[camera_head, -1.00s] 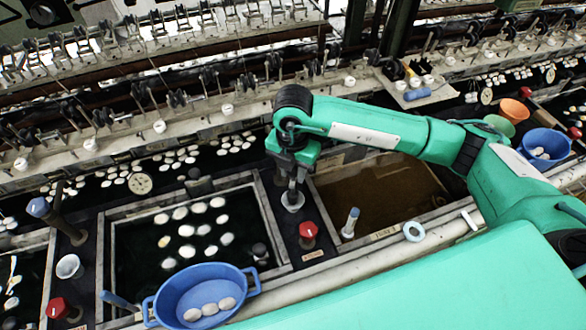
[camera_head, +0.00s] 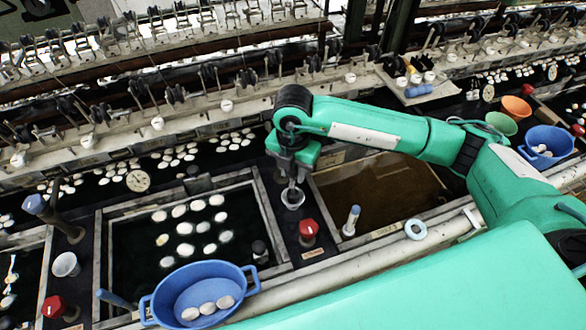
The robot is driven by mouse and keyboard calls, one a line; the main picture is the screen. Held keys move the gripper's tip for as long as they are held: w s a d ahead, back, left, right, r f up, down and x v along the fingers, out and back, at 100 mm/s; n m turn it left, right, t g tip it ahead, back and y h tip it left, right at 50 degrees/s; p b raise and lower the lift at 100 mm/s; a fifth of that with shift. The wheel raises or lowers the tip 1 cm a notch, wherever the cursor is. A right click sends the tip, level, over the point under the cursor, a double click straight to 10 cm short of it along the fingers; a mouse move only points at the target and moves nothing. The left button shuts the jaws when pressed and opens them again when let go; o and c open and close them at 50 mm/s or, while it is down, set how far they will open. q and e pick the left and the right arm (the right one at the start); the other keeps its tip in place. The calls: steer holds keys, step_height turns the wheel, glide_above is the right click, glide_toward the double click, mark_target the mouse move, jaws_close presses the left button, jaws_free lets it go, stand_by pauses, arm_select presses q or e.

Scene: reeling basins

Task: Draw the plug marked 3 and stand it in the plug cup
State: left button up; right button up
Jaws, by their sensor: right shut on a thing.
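My right gripper (camera_head: 292,183) points down over the divider between the dark basin and the brown basin. It is shut on a slim thing mostly hidden by the fingers; I cannot tell whether this is the plug marked 3. A white cup (camera_head: 293,204) is directly under the fingertips, its rim partly covered; whether the held thing is inside or above it is unclear. A dark knob-like piece (camera_head: 259,250) is in the dark basin's corner. No number is readable. My left gripper is out of view.
A red knob (camera_head: 308,228) stands just in front of the white cup. A blue tub (camera_head: 178,284) with white cocoons sits at the dark basin's near edge. Another white cup (camera_head: 66,264) is at left. A pale ring (camera_head: 415,229) lies on the front ledge. Reeling machinery lines the back.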

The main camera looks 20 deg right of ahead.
steer(key=shift+f+b, duration=0.6)
steer(key=shift+f, duration=0.05)
stand_by(0.7)
steer(key=o, duration=0.9)
step_height(320, 180, up, 14)
steer(key=b, duration=0.3)
steer(key=shift+f, duration=0.1)
